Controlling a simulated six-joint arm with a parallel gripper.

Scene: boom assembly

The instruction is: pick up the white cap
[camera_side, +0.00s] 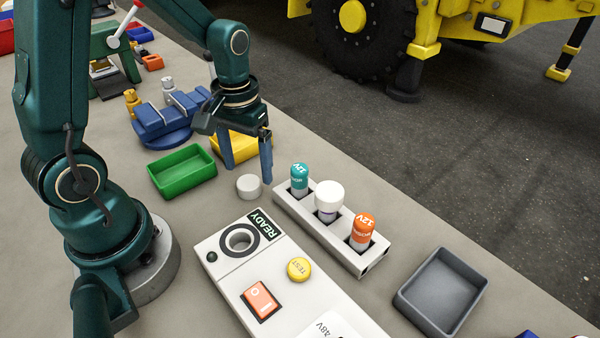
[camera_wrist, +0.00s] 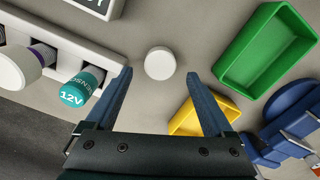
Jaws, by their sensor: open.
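A short white cylindrical cap (camera_side: 249,187) stands on the grey table between the rack and the green bin. In the wrist view the white cap (camera_wrist: 160,63) shows round, just beyond the fingertips and between their lines. My gripper (camera_side: 247,172) is open and empty, pointing down, with its blue fingers above and slightly behind the cap in the side view. In the wrist view my gripper (camera_wrist: 158,74) has its fingers spread wider than the cap. I see no contact. Another wide white top (camera_side: 328,193) sits on the middle, purple-banded item in the rack.
A white rack (camera_side: 292,207) holds teal (camera_side: 299,178) and orange (camera_side: 362,231) 12V cylinders. A white READY panel (camera_side: 225,267) lies in front. Green (camera_side: 183,171) and yellow (camera_side: 240,149) bins and a blue fixture (camera_side: 168,118) stand near my gripper. A grey tray (camera_side: 440,291) is at right.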

